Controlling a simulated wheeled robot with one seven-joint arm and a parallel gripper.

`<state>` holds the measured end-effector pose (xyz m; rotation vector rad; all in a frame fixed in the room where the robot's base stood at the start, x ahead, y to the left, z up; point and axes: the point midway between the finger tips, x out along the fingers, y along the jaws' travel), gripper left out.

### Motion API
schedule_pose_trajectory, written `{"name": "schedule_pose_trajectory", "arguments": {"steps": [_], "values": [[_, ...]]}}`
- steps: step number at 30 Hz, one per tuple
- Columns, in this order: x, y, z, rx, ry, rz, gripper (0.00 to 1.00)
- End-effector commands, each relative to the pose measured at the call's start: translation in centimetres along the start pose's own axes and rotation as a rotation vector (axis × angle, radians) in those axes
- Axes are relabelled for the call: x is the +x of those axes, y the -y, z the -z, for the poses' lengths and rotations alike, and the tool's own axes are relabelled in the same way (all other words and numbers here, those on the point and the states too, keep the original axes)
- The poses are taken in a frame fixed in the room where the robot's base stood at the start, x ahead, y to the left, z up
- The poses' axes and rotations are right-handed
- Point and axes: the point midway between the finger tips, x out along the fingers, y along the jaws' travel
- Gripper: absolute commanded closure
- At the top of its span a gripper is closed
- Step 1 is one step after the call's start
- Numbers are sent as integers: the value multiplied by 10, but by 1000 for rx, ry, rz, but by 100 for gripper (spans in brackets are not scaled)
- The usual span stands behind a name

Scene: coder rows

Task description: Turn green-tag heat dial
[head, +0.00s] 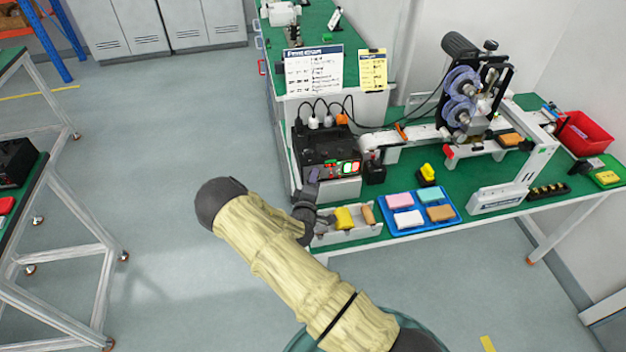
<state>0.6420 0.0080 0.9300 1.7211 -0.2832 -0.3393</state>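A black controller box (322,145) stands at the left end of the green bench. Its front panel has small displays lit green and red (348,167). I cannot make out a green tag or a single heat dial at this size, and my gripper covers the left part of the panel. My gripper (313,178) is at the lower left of that front panel, with its fingertips close to it. I cannot tell whether it touches anything, or whether its fingers are apart or closed.
A grey tray (348,235) with a yellow block lies just right of my gripper. A blue tray (435,222) with several coloured blocks is beyond it. A coder machine (470,95) stands behind, with a red bin (590,135) at right.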

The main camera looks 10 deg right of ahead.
Motion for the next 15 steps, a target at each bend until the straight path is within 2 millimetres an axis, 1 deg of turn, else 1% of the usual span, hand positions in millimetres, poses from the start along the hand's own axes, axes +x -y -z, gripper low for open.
{"name": "schedule_pose_trajectory", "arguments": {"steps": [5,9,10,15], "values": [[0,0,-1,0,2,0,65],[0,0,-2,0,2,0,92],[0,0,-2,0,3,0,96],[1,0,-3,3,5,2,96]]}}
